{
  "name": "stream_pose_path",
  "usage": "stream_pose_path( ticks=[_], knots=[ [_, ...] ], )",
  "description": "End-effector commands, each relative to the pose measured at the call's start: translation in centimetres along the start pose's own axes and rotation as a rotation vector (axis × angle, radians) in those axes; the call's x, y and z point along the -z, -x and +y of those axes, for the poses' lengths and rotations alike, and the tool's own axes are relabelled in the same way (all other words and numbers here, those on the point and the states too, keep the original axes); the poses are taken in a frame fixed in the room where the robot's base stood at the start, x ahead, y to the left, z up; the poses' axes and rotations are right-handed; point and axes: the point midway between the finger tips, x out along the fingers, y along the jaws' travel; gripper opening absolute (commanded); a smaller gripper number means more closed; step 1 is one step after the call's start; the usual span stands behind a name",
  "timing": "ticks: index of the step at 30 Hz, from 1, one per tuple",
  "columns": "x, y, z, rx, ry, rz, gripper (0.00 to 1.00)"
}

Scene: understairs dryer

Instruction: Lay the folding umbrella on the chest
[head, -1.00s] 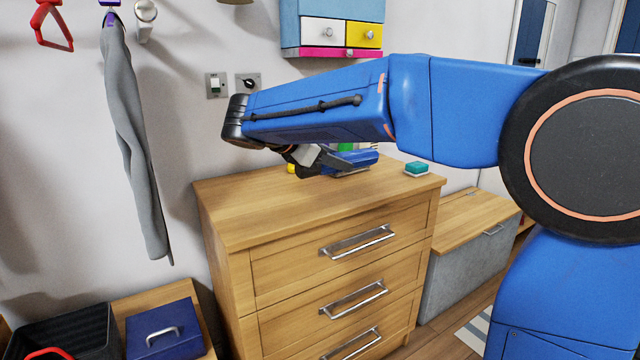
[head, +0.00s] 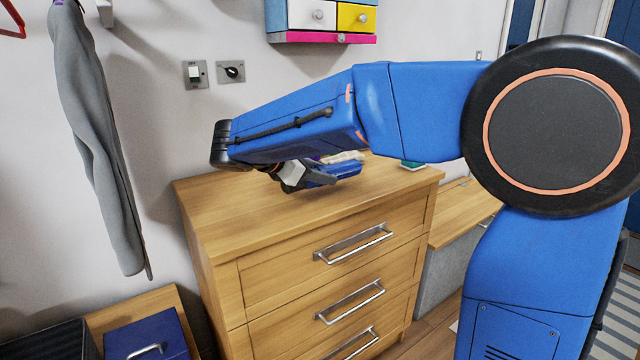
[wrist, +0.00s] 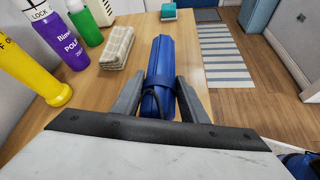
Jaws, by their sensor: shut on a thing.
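The folding umbrella (head: 340,169) is dark blue with a strap. My gripper (wrist: 158,98) is shut on it, one finger on each side, and its far end points away from my wrist. The wooden chest (head: 225,212) of drawers stands below; its top also shows in the wrist view (wrist: 115,92). In the head view my gripper (head: 308,176) and the umbrella are over the chest top. I cannot tell whether the umbrella touches it. My arm hides part of the chest's back edge.
A teal block (wrist: 168,12) lies at the far edge. The front of the top is clear.

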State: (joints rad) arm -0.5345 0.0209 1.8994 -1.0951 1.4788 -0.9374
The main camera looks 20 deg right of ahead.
Motion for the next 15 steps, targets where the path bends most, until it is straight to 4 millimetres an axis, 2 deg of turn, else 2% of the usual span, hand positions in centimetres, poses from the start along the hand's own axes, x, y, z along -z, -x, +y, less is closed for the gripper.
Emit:
stream_pose_path(
  ticks=[6, 15],
  knots=[
    [2.3, -1.2, -0.7, 0.001, 0.003, -0.001, 0.09],
    [2.5, -1.4, -0.7, 0.0, 0.001, 0.0, 0.09]
  ],
)
